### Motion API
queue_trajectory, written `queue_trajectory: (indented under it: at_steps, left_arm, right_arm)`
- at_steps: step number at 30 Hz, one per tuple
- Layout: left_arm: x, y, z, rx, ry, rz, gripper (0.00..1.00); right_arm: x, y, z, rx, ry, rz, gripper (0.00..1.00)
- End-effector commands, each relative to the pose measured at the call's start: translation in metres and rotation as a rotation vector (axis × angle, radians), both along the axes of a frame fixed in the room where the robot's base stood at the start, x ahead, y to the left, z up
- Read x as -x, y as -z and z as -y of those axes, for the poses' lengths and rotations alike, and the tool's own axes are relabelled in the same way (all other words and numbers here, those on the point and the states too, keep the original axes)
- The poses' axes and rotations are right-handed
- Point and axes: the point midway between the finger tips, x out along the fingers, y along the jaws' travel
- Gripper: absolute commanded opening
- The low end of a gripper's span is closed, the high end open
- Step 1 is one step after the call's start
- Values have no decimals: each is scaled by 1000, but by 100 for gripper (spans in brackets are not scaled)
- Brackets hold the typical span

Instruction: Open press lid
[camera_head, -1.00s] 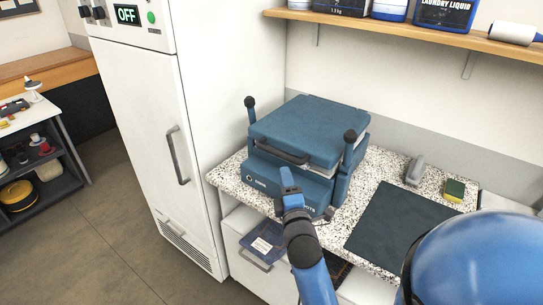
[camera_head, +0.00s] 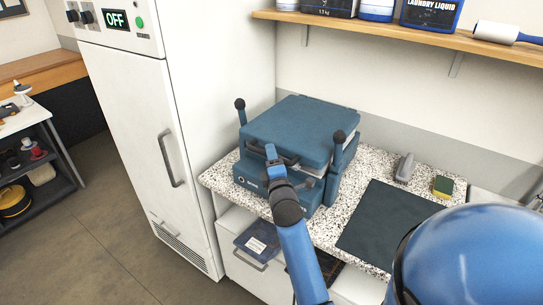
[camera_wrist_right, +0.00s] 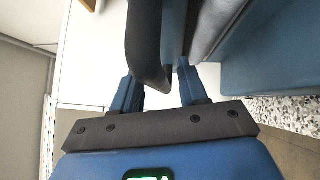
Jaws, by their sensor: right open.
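The blue press (camera_head: 262,180) stands on the speckled counter, with its lid (camera_head: 290,125) lying flat over the base. A dark bar handle (camera_head: 287,159) runs along the lid's front edge. My right gripper (camera_head: 270,153) is at this handle, in front of the lid. In the right wrist view its fingers (camera_wrist_right: 160,88) are open, and the dark handle (camera_wrist_right: 145,45) reaches down between them, closer to the left finger. The jaws are not closed on it. My left gripper is not in view.
Black-knobbed levers (camera_head: 240,106) stand at the press's sides. A tall white cabinet (camera_head: 135,125) is close on the left. A dark mat (camera_head: 385,225), a grey object (camera_head: 404,168) and a sponge (camera_head: 443,186) lie to the right. A wooden shelf (camera_head: 400,32) overhangs the counter.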

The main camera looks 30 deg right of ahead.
Motion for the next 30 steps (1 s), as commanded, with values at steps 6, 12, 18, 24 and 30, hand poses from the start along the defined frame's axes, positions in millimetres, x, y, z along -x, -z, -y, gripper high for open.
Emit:
queue_trajectory:
  at_steps: [6, 12, 18, 24, 30]
  left_arm:
    - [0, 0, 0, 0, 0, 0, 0]
    - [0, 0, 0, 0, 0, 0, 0]
    - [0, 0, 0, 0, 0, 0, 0]
    - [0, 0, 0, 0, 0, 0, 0]
    - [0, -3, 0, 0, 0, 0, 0]
  right_arm:
    - [-4, 0, 2, 0, 0, -1, 43]
    - [-3, 0, 1, 0, 0, -1, 35]
    - [-3, 0, 1, 0, 0, -1, 4]
    - [-3, 0, 1, 0, 0, -1, 0]
    - [-4, -2, 1, -3, -1, -2, 0]
